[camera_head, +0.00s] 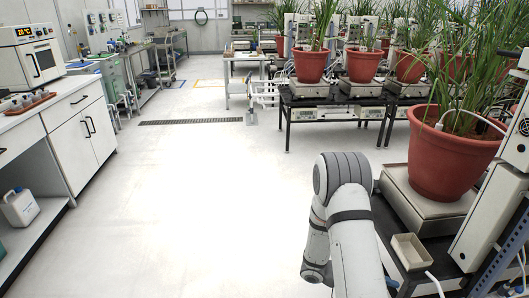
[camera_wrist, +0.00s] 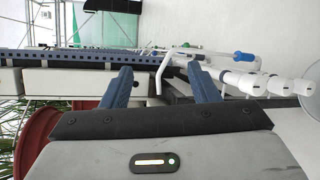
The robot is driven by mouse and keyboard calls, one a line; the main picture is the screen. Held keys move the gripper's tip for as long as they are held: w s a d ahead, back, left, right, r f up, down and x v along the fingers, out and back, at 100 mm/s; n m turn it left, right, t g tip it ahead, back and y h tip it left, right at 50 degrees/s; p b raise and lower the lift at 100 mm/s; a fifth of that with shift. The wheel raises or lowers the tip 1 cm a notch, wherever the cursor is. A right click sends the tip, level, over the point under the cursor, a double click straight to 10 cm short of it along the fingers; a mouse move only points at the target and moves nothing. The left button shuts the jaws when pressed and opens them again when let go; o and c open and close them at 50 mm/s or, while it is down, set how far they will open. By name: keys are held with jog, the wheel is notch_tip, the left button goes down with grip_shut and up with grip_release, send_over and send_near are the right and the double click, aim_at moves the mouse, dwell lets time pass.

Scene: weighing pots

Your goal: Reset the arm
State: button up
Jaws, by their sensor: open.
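My gripper (camera_wrist: 160,84) shows in the wrist view with its two blue fingers apart. Nothing is between the fingers. Behind them are a dark blue perforated rail (camera_wrist: 70,56) and white tubes (camera_wrist: 250,84), apart from the fingers as far as I can tell. In the head view my arm (camera_head: 350,225) rises at the lower middle, in front of the near weighing stand, and my gripper is not visible there. A large red pot with green plants (camera_head: 450,160) stands on a scale (camera_head: 400,185) to the right of my arm.
A small beige tray (camera_head: 410,252) lies near the stand's front edge, close to my arm. More potted plants stand on a black bench (camera_head: 288,115) behind. A white counter (camera_head: 60,92) with an oven (camera_head: 28,58) lines the left. The floor between is clear.

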jog(key=s+a+r+t+y+p, duration=0.2)
jog(key=s+a+r+y+p, duration=0.2)
jog(key=r, duration=1)
jog(key=s+a+r+t+y+p, duration=0.2)
jog(key=a+r+y+p, duration=0.4)
jog(key=r, duration=0.8)
jog(key=s+a+r+t+y+p, duration=0.3)
jog(key=s+a+r+y+p, duration=0.2)
jog(key=r, duration=0.9)
jog(key=a+p, duration=0.2)
jog(key=a, duration=0.1)
jog(key=shift+s+a+r+n+p, duration=0.3)
jog(key=shift+r+p, duration=0.05)
jog(key=shift+p, duration=0.05)
jog(key=shift+c, duration=0.4)
